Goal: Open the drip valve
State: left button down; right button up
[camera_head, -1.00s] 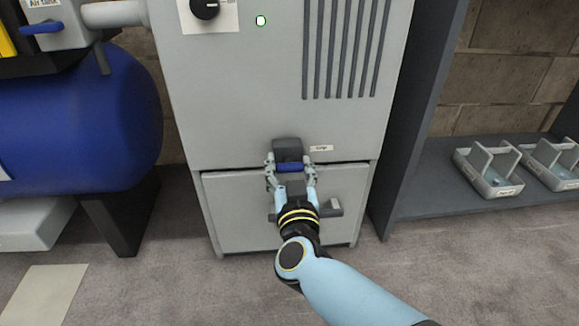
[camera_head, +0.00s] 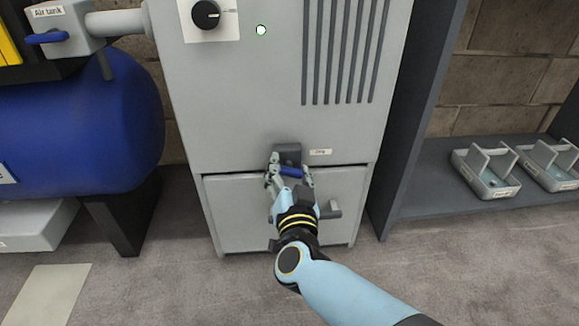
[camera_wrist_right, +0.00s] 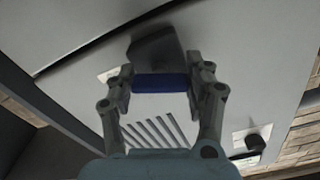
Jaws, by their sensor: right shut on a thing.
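The drip valve has a dark grey body (camera_head: 289,152) on the front of the grey cabinet, beside a small white label (camera_head: 320,152). Its blue handle (camera_head: 291,171) is a short bar, tilted slightly down to the right in the head view. My right gripper (camera_head: 289,174) is shut on the blue handle, with one finger at each end. In the right wrist view the blue handle (camera_wrist_right: 160,83) lies between the two fingers, below the dark valve body (camera_wrist_right: 155,47). My left gripper is not in view.
The grey cabinet (camera_head: 240,110) has a black knob (camera_head: 205,15), a round light (camera_head: 261,29) and vent slots above, and a lower panel with a handle (camera_head: 334,209). A blue tank (camera_head: 75,125) stands left. A shelf (camera_head: 430,198) with divided trays (camera_head: 488,172) stands right.

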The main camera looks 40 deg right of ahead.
jog(key=m, duration=0.2)
jog(key=shift+m+p, duration=0.3)
jog(key=shift+m, duration=0.1)
jog(key=m, duration=0.3)
jog(key=shift+m, duration=0.3)
jog(key=m, duration=0.3)
jog(key=shift+f+m, duration=0.1)
jog(key=shift+m, duration=1.9)
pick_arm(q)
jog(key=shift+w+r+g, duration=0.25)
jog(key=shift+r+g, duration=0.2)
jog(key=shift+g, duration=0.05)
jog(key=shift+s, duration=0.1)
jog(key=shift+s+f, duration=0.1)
pick_arm(e)
jog(key=shift+m, duration=0.3)
jog(key=o, duration=1.2)
